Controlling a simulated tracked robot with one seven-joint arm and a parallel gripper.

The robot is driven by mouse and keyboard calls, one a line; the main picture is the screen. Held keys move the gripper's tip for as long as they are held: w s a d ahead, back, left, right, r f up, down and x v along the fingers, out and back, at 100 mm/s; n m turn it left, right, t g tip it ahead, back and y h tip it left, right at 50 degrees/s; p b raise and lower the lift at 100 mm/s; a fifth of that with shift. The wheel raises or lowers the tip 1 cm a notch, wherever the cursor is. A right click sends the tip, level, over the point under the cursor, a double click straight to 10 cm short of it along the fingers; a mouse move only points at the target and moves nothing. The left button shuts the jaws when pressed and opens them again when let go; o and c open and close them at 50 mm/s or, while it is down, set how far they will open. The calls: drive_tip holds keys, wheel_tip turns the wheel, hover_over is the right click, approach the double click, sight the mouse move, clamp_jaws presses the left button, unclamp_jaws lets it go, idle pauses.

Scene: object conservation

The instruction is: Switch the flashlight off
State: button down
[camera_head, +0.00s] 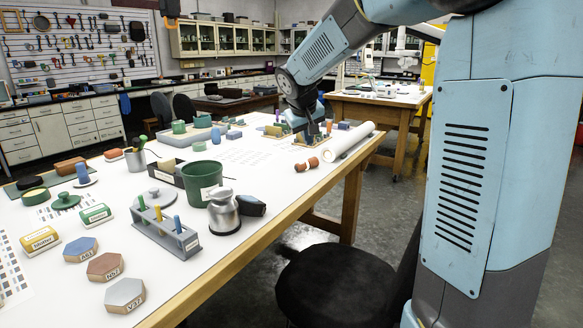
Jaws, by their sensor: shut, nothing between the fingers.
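I cannot make out a flashlight for certain. A small dark object with a bluish face (250,205) lies on the white table, beside a silver lidded jar (223,213); I cannot tell whether it is the flashlight. My gripper (313,137) points down over the far right part of the table, among small items. It is small and dark in this view, shut and empty. It is well away from the dark object, farther back. What lies directly behind and under the fingers is partly hidden by them.
A white roll (349,140) lies along the table's right edge, with reddish-brown pieces (307,164) near it. A green pot (201,183), a grey rack with coloured pegs (166,234) and hexagonal blocks (106,266) stand nearer. A black chair (335,288) is beside the table.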

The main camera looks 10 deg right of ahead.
sight(296, 168)
drive_tip(key=w+a+f, duration=0.2)
drive_tip(key=w+f, duration=0.3)
drive_tip(key=w, duration=0.4)
drive_tip(key=w+a+f+n, duration=0.1)
drive_tip(key=w+a+f, duration=0.2)
drive_tip(key=w+f, duration=0.3)
drive_tip(key=w, duration=0.3)
drive_tip(key=shift+a+n, duration=0.3)
drive_tip(key=shift+f, duration=0.1)
drive_tip(key=x, duration=0.9)
drive_tip(key=shift+w+d+f, duration=0.15)
drive_tip(key=shift+w+f, duration=0.05)
drive_tip(key=shift+w, duration=0.25)
drive_tip(key=shift+w+d+f+t, duration=0.15)
drive_tip(key=shift+w+d, duration=0.1)
drive_tip(key=shift+d, duration=0.25)
drive_tip(key=shift+w+d+t, duration=0.15)
drive_tip(key=shift+w+d, duration=0.1)
drive_tip(key=shift+d, duration=0.3)
drive_tip(key=shift+w+d, duration=0.4)
drive_tip(key=shift+d, duration=0.4)
drive_tip(key=shift+d, duration=0.1)
